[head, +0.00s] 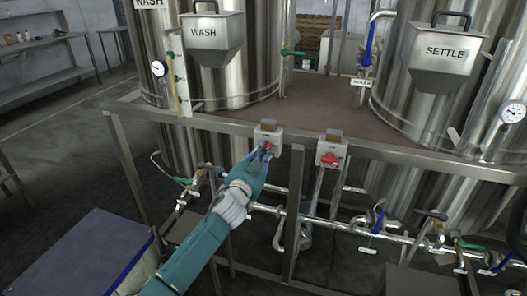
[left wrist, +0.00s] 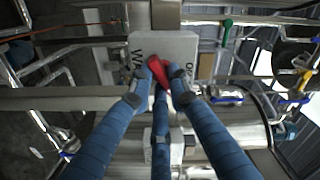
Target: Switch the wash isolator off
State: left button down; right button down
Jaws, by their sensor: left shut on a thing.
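The wash isolator, a light grey box (head: 268,130), is fixed to the frame rail below the WASH tank (head: 222,75). In the left wrist view the box (left wrist: 190,46) carries partly hidden lettering, with "WA" readable. Its red handle (left wrist: 159,72) sits between my fingers. My left gripper (head: 265,151) reaches up to the front of the box and is shut on the red handle. The fingers hide part of the handle, so its exact setting is hard to tell. My right gripper is not in view.
A second grey isolator (head: 331,150) with a red handle is to the right on the same rail. Pipes with coloured valve handles run below. The SETTLE tank (head: 440,70) stands at right. A dark blue-topped cabinet (head: 85,255) is at lower left.

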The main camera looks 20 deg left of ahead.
pick_arm(q)
jog(key=m, duration=0.5)
jog(key=shift+a+f+m+p, duration=0.1)
jog(key=shift+a+m+p, duration=0.05)
jog(key=shift+m+p, duration=0.25)
dwell(0.4)
jog(key=c, duration=1.6)
grip_release()
jog(key=shift+c, duration=0.2)
jog(key=s, duration=1.2)
jog(key=shift+a, duration=0.15)
